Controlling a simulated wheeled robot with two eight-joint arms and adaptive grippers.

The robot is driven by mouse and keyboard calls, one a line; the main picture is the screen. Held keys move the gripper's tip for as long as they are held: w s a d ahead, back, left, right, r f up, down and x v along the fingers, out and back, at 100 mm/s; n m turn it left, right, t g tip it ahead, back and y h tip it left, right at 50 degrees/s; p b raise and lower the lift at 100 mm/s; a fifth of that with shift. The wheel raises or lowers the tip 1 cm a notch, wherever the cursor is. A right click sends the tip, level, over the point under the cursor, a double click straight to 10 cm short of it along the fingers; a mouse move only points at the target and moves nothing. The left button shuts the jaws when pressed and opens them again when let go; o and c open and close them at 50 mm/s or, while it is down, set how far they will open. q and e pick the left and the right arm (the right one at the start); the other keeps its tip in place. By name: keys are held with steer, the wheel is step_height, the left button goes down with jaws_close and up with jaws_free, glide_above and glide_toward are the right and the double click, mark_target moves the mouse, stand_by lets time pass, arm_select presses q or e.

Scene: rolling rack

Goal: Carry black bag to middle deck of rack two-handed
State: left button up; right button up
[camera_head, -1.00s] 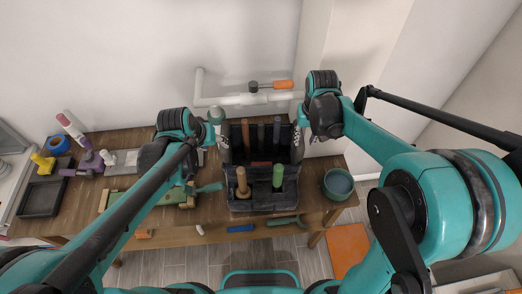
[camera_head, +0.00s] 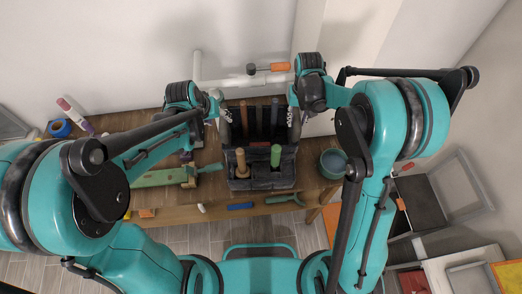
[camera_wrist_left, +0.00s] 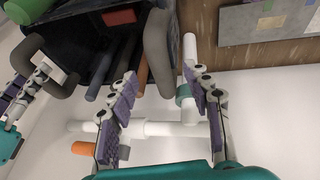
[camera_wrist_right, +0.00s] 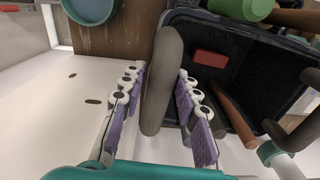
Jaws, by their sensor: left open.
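The black bag (camera_head: 264,182) is an open-topped tool tote at the back of the wooden table, with several tools standing in it. My left gripper (camera_head: 218,101) is open at its left side. In the left wrist view a grey handle (camera_wrist_left: 159,50) of the bag lies between the open fingers (camera_wrist_left: 160,85). My right gripper (camera_head: 293,98) is at the bag's right side. In the right wrist view the other handle (camera_wrist_right: 163,80) lies between its fingers (camera_wrist_right: 161,75), close to both fingertips; contact is unclear. I cannot identify the rack in any view.
A teal bowl (camera_head: 333,162) stands right of the bag. A green tool (camera_head: 160,178) lies to its left. A white wall pipe (camera_head: 240,82) runs behind. A grey frame with a dark panel (camera_head: 423,203) stands at the right. Walls are close behind the table.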

mark_target(222, 121)
arm_select(q)
steer(key=x, duration=0.5)
steer(key=shift+w+f, duration=0.15)
steer(key=shift+f, duration=0.15)
arm_select(e)
step_height(222, 121, down, 9)
steer(key=shift+r, duration=0.2)
arm_select(q)
steer(key=shift+c, duration=0.2)
arm_select(e)
steer(key=shift+c, duration=0.4)
arm_select(q)
steer(key=c, duration=0.6)
arm_select(e)
steer(key=c, duration=0.5)
arm_select(q)
jaws_close()
arm_select(e)
jaws_close()
steer(key=shift+r, duration=0.1)
